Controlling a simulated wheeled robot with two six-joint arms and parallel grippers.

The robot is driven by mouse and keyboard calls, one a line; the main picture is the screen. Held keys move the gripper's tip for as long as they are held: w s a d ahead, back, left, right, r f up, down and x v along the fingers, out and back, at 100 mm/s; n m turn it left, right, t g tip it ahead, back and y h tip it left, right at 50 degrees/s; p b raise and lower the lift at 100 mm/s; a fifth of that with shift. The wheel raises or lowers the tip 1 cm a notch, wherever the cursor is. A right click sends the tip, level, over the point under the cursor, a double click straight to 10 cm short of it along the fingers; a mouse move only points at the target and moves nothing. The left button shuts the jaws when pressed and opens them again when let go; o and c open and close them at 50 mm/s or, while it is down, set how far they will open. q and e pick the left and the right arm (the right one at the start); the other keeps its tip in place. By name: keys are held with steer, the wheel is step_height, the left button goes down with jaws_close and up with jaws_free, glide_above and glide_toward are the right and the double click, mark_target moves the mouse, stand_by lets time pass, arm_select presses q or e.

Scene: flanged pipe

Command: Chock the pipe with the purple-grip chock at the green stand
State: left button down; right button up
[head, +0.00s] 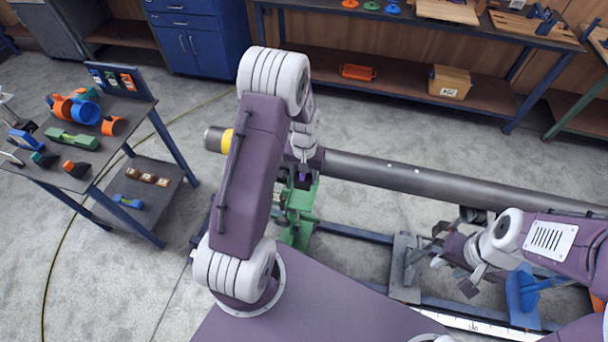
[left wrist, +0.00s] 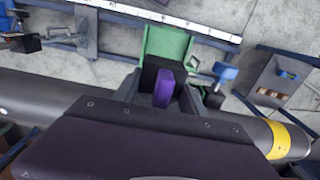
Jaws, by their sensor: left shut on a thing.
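The dark grey pipe (head: 420,180) lies across the stands, with a yellow band near its left end; it also shows in the left wrist view (left wrist: 45,100). The green stand (head: 299,208) is under its left part and shows in the left wrist view (left wrist: 168,42). My left gripper (head: 302,172) is beside the pipe at the green stand. In the left wrist view, its jaws (left wrist: 168,95) are shut on the purple-grip chock (left wrist: 164,88). The chock's contact with pipe or stand is hidden. My right gripper (head: 455,262) is open and empty, in front of the pipe at right.
A side table (head: 105,150) at left holds several coloured parts. A grey stand (head: 405,265) and a blue stand (head: 522,297) are at the right. A workbench (head: 420,85) runs along the back. The floor between is clear.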

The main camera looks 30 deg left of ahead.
mark_target(303, 192)
arm_select(q)
steer(key=f, duration=0.1)
steer(key=f+b, duration=0.2)
steer(key=shift+a+f, duration=0.15)
steer(key=shift+a, duration=0.15)
step_height(303, 192, down, 3)
steer(key=b, duration=0.2)
steer(key=shift+d+b, duration=0.15)
steer(key=shift+b, duration=0.15)
steer(key=shift+w+a, duration=0.2)
steer(key=shift+w, duration=0.45)
steer(key=shift+w+a, duration=0.2)
steer(key=shift+w, duration=0.45)
steer(key=c, duration=0.6)
jaws_free()
